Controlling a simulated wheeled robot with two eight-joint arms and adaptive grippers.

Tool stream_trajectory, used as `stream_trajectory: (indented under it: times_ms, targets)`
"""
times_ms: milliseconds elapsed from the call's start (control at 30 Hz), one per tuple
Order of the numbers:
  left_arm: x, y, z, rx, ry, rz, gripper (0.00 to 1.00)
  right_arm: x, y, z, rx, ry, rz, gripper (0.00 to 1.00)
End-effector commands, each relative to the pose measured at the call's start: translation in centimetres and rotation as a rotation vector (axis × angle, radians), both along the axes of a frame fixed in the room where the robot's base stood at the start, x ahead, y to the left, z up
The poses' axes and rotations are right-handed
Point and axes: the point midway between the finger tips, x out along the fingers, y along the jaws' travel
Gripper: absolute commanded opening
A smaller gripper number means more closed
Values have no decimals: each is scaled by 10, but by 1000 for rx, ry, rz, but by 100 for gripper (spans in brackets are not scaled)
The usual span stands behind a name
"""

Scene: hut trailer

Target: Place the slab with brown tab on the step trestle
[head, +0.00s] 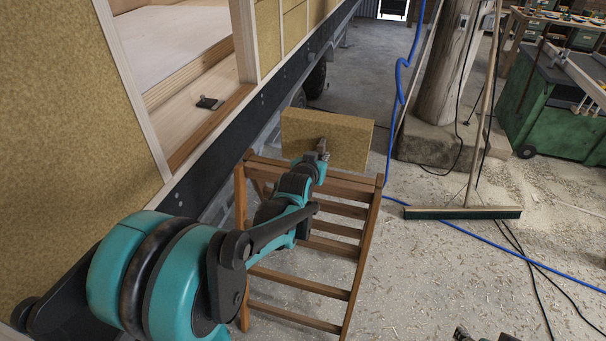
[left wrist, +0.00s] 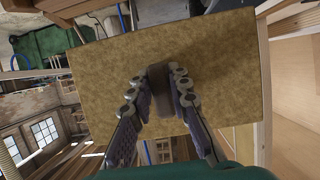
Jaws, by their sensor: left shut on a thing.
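The slab (head: 350,140) is a tan, speckled board, upright at the far side of the step trestle's top. Its broad face fills the middle of the left wrist view (left wrist: 100,80). The brown tab (left wrist: 160,76) stands out from that face. My left gripper (head: 322,152) is shut on the tab, with one finger on each side in the left wrist view (left wrist: 160,90). The step trestle (head: 362,240) is a brown wooden frame with several treads. I cannot tell whether the slab touches it; my arm hides part of it. Dark tips, perhaps my right gripper (head: 484,335), show at the bottom edge.
The hut trailer's wall (head: 70,120) with an opening stands close on the left. A small dark object (head: 209,103) lies on its sill. A broom (head: 462,212), a wooden post (head: 450,70) and a green wheeled bin (head: 550,105) are right. The floor right of the trestle is mostly clear.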

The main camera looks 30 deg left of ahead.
Motion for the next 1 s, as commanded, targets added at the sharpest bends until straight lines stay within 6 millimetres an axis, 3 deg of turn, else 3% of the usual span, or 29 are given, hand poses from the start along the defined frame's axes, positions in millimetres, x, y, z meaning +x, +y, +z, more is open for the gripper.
stream_trajectory:
  times_ms: [100, 300, 467, 700, 1000]
  targets:
    - [0, 31, -21, -3, -1, 6, 0, 0, 0, -14, 0, 0, 0, 59]
    - [-1, 57, -35, -1, -1, 3, 0, 0, 0, -21, 0, 0, 0, 59]
    - [0, 61, -43, 0, -1, -1, 0, 0, 0, -25, 0, 0, 0, 59]
    - [0, 60, -77, 1, -1, -1, 0, 0, 0, -42, 0, 0, 0, 59]
    - [0, 60, -77, 1, 0, -1, 0, 0, 0, -41, 0, 0, 0, 59]
